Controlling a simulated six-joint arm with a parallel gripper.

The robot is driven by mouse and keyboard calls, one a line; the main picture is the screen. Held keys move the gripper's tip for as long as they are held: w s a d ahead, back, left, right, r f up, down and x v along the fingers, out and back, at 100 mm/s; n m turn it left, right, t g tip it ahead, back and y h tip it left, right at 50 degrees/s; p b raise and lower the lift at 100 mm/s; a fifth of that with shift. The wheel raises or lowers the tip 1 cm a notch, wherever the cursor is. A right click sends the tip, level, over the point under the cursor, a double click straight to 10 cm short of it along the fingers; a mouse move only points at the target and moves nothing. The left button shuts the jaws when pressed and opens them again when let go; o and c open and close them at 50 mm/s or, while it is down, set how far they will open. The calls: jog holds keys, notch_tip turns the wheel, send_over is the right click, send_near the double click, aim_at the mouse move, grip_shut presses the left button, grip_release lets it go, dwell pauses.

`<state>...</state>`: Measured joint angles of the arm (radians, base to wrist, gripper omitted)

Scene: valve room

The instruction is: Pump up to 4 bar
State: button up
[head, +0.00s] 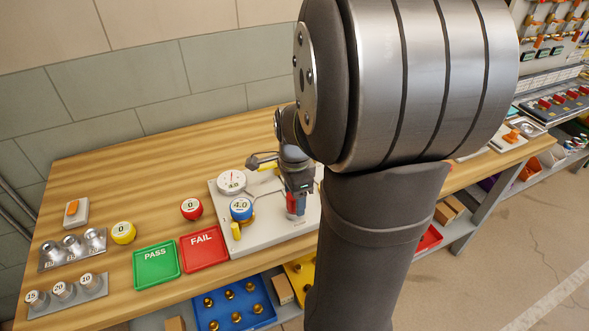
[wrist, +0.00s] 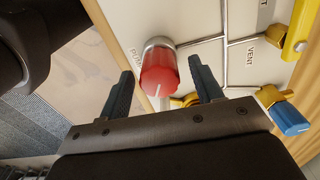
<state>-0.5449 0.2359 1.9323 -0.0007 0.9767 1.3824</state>
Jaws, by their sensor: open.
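The red pump knob (wrist: 160,75) with a white mark stands on the white panel in the wrist view, beside a partly covered label reading "PUM". My gripper (wrist: 162,70) is open, one finger on each side of the knob, with visible gaps. In the head view my gripper (head: 297,190) is over the panel (head: 262,235), and a little red of the knob (head: 291,204) shows by it. The round white gauge (head: 232,181) is left of my gripper; its reading is too small to tell. A blue cap marked 4.0 (head: 241,207) is below the gauge.
A yellow lever (wrist: 294,30) is near the VENT label, and a blue-handled yellow valve (wrist: 288,112) is lower right. Green PASS (head: 156,264) and red FAIL (head: 204,248) trays lie left of the panel. My arm hides the bench's middle.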

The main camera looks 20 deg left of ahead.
notch_tip(320, 180, up, 16)
jog(key=shift+r, duration=0.15)
dwell(0.4)
notch_tip(320, 180, down, 18)
jog(key=shift+r, duration=0.2)
dwell(0.4)
jog(key=shift+r, duration=0.15)
